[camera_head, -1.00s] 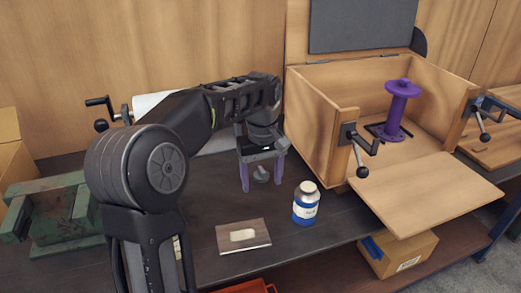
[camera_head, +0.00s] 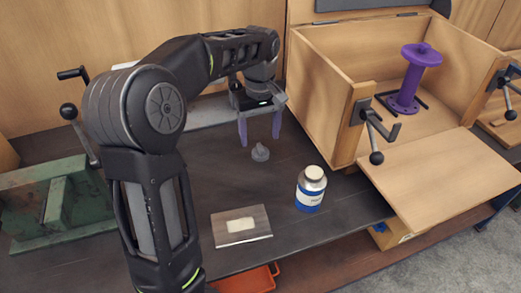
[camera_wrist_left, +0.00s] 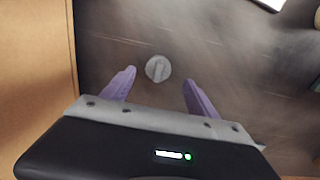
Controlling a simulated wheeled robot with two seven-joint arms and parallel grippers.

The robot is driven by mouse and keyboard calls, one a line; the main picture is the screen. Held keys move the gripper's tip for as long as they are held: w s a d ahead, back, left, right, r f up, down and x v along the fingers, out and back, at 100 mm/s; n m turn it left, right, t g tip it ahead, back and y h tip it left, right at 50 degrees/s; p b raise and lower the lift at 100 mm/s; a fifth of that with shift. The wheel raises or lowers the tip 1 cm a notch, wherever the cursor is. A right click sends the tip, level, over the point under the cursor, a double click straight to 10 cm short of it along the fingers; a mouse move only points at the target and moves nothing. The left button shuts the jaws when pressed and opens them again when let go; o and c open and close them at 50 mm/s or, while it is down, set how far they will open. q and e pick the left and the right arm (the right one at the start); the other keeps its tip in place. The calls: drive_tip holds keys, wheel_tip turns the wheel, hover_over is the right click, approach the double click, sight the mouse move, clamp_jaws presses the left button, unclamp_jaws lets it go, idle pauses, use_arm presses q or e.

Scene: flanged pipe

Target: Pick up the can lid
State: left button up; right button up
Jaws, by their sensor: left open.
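The can lid (camera_head: 260,152) is a small grey round piece with a raised grip on top. It lies on the dark workbench (camera_head: 330,235). In the left wrist view the lid (camera_wrist_left: 158,68) shows just beyond the fingertips, roughly between their lines. My left gripper (camera_head: 260,143) is open and empty, with purple fingers pointing down. It hangs above and behind the lid, apart from it. It also shows in the left wrist view (camera_wrist_left: 158,78). My right gripper is not in view.
A white and blue jar (camera_head: 311,190) stands right of the lid. A small board with a pale block (camera_head: 241,225) lies in front. An open wooden box (camera_head: 325,100) with a purple spool (camera_head: 412,80) is at the right. A green vise (camera_head: 55,205) is at the left.

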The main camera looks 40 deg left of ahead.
sight(261, 148)
use_arm(q)
drive_tip(key=shift+f, duration=0.2)
drive_tip(key=shift+d+f, duration=0.2)
drive_tip(key=shift+f, duration=2.4)
drive_tip(key=c, duration=1.4)
wheel_tip(261, 148, up, 10)
drive_tip(key=shift+r, duration=0.1)
drive_tip(key=shift+c, duration=0.2)
